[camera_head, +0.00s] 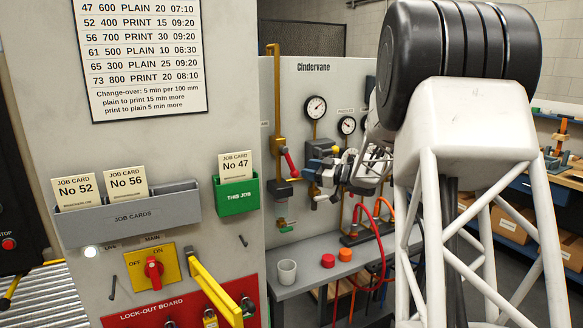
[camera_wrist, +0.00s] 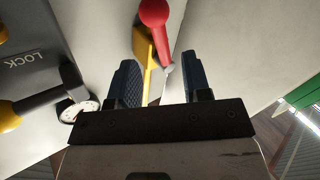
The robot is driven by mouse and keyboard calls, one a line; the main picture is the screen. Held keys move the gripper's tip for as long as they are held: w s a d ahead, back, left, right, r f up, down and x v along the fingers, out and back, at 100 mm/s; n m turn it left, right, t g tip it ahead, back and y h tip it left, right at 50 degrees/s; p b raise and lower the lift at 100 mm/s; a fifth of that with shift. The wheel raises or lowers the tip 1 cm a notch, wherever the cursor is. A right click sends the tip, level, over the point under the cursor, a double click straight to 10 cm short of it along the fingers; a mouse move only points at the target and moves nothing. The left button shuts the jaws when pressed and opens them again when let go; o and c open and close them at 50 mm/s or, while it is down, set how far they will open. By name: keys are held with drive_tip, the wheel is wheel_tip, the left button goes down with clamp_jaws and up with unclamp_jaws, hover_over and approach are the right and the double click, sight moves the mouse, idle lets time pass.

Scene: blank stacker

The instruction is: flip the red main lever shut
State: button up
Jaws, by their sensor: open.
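The red lever (camera_head: 290,163) sits on a yellow vertical pipe (camera_head: 275,110) at the left of the grey Cindervane panel. Its red grip hangs down, tilted slightly away from the pipe. In the wrist view the lever (camera_wrist: 155,14) shows at the top centre, with the yellow pipe (camera_wrist: 149,72) behind it. My gripper (camera_head: 318,193) is just right of the lever in the head view. In the wrist view my gripper (camera_wrist: 162,75) is open and empty, its two dark fingers apart. The lever's grip lies beyond the fingertips; contact is not visible.
Gauges (camera_head: 315,107) and small valves crowd the panel near my gripper. Below is a grey shelf (camera_head: 320,277) with a cup (camera_head: 287,271), coloured caps and hoses. A separate red MAIN switch (camera_head: 153,268) and a yellow handle (camera_head: 213,288) are on the cabinet at left.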

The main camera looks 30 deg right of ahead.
sight(292, 171)
drive_tip(key=shift+x, duration=3.7)
clamp_jaws()
